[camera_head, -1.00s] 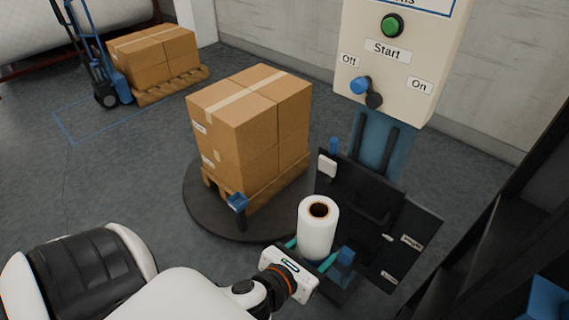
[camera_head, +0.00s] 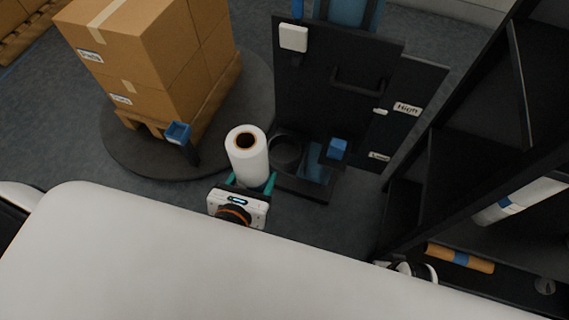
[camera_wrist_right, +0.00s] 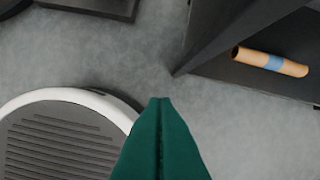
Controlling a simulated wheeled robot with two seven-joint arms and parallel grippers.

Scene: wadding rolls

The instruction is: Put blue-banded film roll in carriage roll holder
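A white film roll (camera_head: 248,160) with a brown core stands upright between the teal fingers of my left gripper (camera_head: 250,183), which is shut on it; no blue band shows on its visible side. The carriage roll holder, a dark round seat (camera_head: 287,150) on the black carriage (camera_head: 325,90), is just right of the roll and looks empty. The roll's lower end is hidden by the gripper. My right gripper (camera_wrist_right: 162,102) is shut and empty in the right wrist view, over the floor. A white roll with a blue band (camera_head: 510,202) lies on the rack at right.
A brown tube with a blue band (camera_head: 460,258) lies low on the black rack (camera_head: 470,120); it also shows in the right wrist view (camera_wrist_right: 270,62). Stacked boxes (camera_head: 150,60) stand on a pallet on the round turntable (camera_head: 120,155). A blue-topped post (camera_head: 178,132) stands at its edge.

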